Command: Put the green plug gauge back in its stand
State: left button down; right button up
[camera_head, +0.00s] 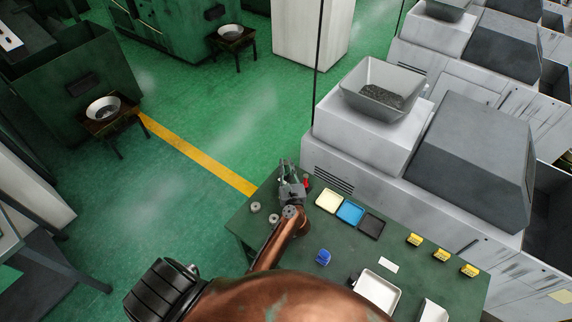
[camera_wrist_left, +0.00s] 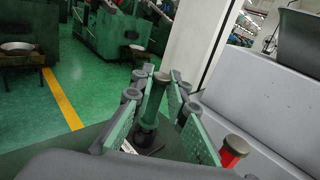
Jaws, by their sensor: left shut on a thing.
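The green plug gauge (camera_wrist_left: 152,105) shows in the left wrist view as a dark green handle with a grey-brown round top, standing between my finger pads. My left gripper (camera_wrist_left: 158,112) is shut on it. In the head view the left gripper (camera_head: 289,172) is over the far left corner of the green table (camera_head: 315,240). A dark block (camera_wrist_left: 150,142) shows below the gauge in the wrist view and may be its stand; I cannot tell whether the gauge touches it. A red gauge (camera_wrist_left: 233,150) stands just right of the fingers, and its red also shows in the head view (camera_head: 306,183).
Cream (camera_head: 328,200), blue (camera_head: 350,211) and black (camera_head: 371,226) trays lie right of the gripper. Two grey rings (camera_head: 255,206) (camera_head: 273,218) lie to its left. A blue piece (camera_head: 323,257), yellow blocks (camera_head: 413,239) and a white tray (camera_head: 378,291) are nearer. A grey machine (camera_head: 365,150) stands behind.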

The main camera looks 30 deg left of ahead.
pick_arm(q)
jog(key=shift+f+b, duration=0.35)
jog(key=shift+f, duration=0.2)
jog(key=c, duration=1.8)
grip_release()
notch_tip(320, 180, up, 10)
jog(key=shift+r, duration=0.1)
